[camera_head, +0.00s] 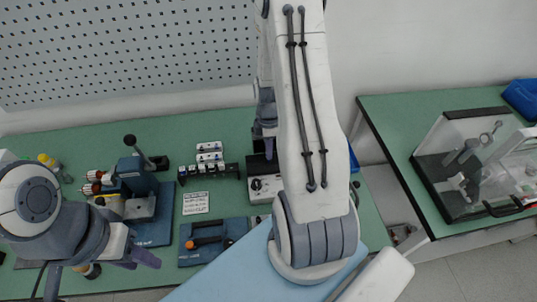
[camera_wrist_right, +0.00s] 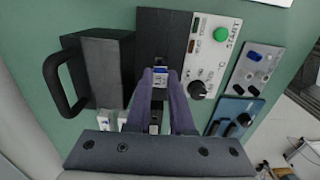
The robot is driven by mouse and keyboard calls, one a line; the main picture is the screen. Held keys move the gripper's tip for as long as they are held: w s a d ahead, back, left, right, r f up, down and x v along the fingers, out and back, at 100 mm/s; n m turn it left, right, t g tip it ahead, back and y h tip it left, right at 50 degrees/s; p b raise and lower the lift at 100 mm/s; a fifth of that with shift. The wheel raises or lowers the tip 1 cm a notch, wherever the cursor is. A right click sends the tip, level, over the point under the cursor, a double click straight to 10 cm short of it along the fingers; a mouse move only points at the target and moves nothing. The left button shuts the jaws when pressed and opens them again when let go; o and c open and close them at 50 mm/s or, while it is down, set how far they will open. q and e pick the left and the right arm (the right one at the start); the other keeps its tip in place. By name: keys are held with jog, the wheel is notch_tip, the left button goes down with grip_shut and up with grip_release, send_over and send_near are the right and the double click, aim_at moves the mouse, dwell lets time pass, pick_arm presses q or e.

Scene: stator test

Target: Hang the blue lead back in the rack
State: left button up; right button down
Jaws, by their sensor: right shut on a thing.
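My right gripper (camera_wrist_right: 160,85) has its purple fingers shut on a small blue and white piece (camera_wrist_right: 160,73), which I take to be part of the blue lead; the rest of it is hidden. It is over the black part of the control box (camera_wrist_right: 157,30). In the head view my right gripper (camera_head: 265,128) is partly behind my right arm. The black strip (camera_head: 183,174) with several small items, probably the rack, lies left of it. My left gripper (camera_head: 142,259) is at the lower left, apart from these things; its finger gap is unclear.
A black block with a handle (camera_wrist_right: 108,72) stands beside the control box in the wrist view. White blocks (camera_head: 210,147) lie behind the strip.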

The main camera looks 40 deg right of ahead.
jog(key=shift+r+p, duration=1.25)
jog(key=shift+r, duration=0.45)
jog(key=shift+a+f, duration=0.1)
